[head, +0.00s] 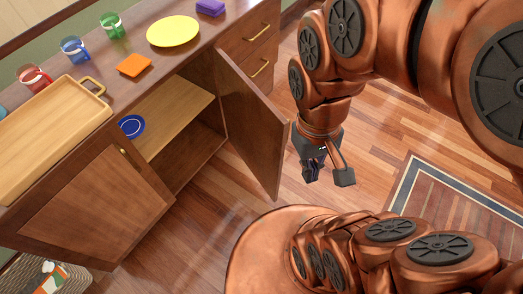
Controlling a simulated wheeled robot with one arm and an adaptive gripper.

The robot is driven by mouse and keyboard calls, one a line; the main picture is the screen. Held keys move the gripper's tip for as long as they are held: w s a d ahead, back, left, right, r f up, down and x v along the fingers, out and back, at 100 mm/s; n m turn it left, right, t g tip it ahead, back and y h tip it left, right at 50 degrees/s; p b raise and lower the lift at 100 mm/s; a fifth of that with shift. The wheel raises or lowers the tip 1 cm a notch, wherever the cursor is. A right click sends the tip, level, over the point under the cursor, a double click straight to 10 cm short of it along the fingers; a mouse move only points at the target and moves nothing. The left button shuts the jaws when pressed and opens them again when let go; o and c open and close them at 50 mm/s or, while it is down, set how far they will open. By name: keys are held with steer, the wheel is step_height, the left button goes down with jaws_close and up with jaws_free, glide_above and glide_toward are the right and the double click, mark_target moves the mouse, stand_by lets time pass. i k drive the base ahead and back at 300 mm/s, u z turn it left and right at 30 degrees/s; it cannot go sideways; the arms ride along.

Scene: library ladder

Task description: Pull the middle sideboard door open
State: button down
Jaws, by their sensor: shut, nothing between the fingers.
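The middle sideboard door (249,125) stands swung wide open, hinged on its right side and jutting out from the wooden sideboard (228,56). The compartment behind it shows a light wood shelf (178,118) with a blue plate (131,126) on it. My gripper (328,181) is shut and empty. It hangs over the floor to the right of the open door, just beyond its outer edge and apparently apart from it. The door's handle is not visible from here.
A closed door (100,205) is at left, drawers (258,52) at right. On top are a wooden tray (50,130), a yellow plate (173,31), an orange block (135,65), a purple block (210,7) and several cups (75,49).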

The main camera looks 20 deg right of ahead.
mark_target(259, 132)
steer(key=u, duration=0.5)
steer(key=k, duration=1.05)
steer(key=u, duration=1.15)
steer(key=i, duration=1.05)
steer(key=z, duration=0.55)
